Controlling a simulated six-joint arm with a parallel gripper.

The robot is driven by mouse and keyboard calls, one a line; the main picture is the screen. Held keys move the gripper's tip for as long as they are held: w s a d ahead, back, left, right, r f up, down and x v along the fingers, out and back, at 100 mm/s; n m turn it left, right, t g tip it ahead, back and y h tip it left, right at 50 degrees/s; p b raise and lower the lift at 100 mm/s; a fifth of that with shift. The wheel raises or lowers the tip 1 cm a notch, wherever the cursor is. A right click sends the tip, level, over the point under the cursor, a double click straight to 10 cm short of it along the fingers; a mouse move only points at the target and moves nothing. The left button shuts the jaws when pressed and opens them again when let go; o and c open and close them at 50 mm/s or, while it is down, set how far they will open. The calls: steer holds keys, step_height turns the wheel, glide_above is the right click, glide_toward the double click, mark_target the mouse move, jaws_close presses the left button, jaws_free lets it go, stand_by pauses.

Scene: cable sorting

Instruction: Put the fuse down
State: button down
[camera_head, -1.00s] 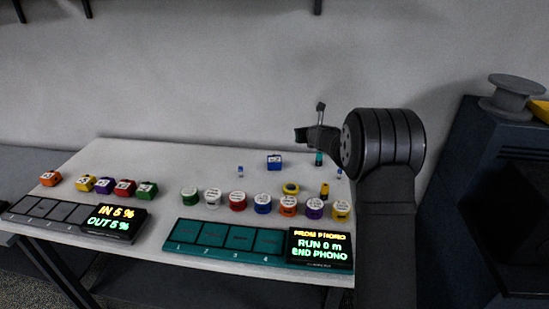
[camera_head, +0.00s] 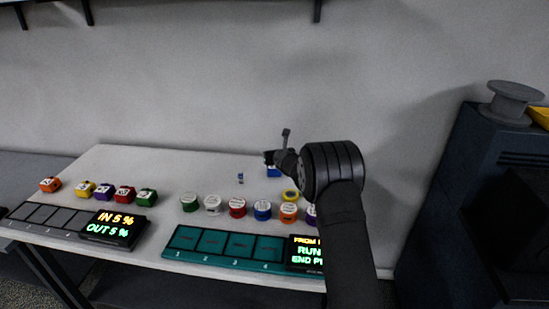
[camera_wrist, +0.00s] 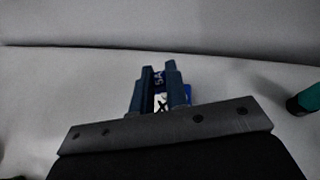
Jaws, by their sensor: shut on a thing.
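My gripper (camera_head: 271,157) hangs above the back of the white table, close over the blue box. In the wrist view its two dark fingers (camera_wrist: 158,72) are closed on the fuse (camera_wrist: 158,80), a small dark blue piece with pale "5A" marking. Most of the fuse is hidden between the fingers. The blue box (camera_head: 273,172) also shows in the wrist view (camera_wrist: 187,94), behind and below the fingers. I cannot tell whether the fuse touches it. Another small blue-and-white piece (camera_head: 240,178) stands on the table to the left of my gripper.
Several coloured spools (camera_head: 237,206) stand in a row in front, with a yellow ring (camera_head: 290,196) behind them. A teal numbered tray (camera_head: 215,261) and a grey tray (camera_head: 20,224) with displays line the front edge. Coloured boxes (camera_head: 104,191) stand left. The back-left tabletop is clear.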

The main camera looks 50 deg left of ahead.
steer(key=shift+f, duration=0.85)
steer(key=shift+f, duration=0.1)
steer(key=c, duration=1.4)
jaws_free()
steer(key=shift+c, duration=0.2)
steer(key=shift+d+r, duration=0.1)
steer(key=shift+r, duration=0.1)
steer(key=v, duration=1.1)
steer(key=shift+s+d, duration=0.25)
steer(key=shift+d, duration=0.1)
steer(key=shift+a, duration=0.1)
